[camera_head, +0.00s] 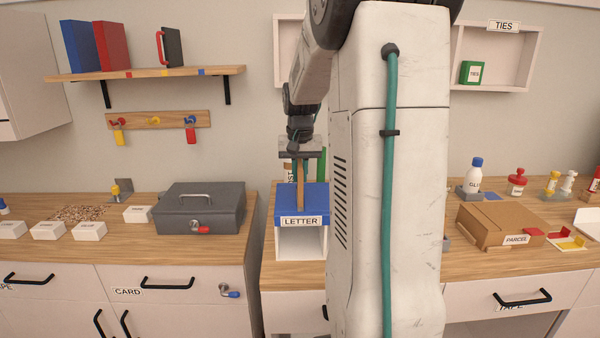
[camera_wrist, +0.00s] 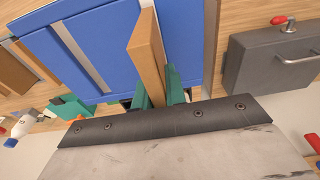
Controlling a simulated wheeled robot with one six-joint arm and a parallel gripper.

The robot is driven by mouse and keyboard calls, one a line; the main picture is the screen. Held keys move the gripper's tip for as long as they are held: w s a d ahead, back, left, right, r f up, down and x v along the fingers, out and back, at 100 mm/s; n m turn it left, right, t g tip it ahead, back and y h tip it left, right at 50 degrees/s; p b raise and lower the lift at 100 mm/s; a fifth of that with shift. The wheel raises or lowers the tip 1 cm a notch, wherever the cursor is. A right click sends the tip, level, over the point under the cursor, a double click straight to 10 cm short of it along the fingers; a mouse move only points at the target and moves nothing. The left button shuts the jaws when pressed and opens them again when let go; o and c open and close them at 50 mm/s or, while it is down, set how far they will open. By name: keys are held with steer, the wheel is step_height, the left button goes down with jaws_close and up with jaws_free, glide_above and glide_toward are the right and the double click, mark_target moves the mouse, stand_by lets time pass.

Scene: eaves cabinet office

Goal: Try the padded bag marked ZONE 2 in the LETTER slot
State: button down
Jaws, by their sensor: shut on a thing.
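The padded bag (camera_head: 300,188) is a thin tan slab, held upright and edge-on in my gripper (camera_head: 302,165). In the wrist view the bag (camera_wrist: 147,55) stands between the green fingers of my gripper (camera_wrist: 155,88), which is shut on it. No ZONE 2 mark shows on it. Below is a white box with a blue top (camera_head: 315,195) and a LETTER label (camera_head: 300,222) on its front. The bag's lower end is at the blue top. I cannot tell whether it touches the top or enters a slot. A pale strip (camera_wrist: 80,55) crosses the blue top left of the bag.
A grey cash box (camera_head: 200,210) stands left of the LETTER box, with a gap between. A brown PARCEL box (camera_head: 500,228) stands to the right. My arm hides the counter just right of the LETTER box.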

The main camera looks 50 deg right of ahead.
steer(key=shift+f, duration=2.3)
stand_by(1.0)
stand_by(0.5)
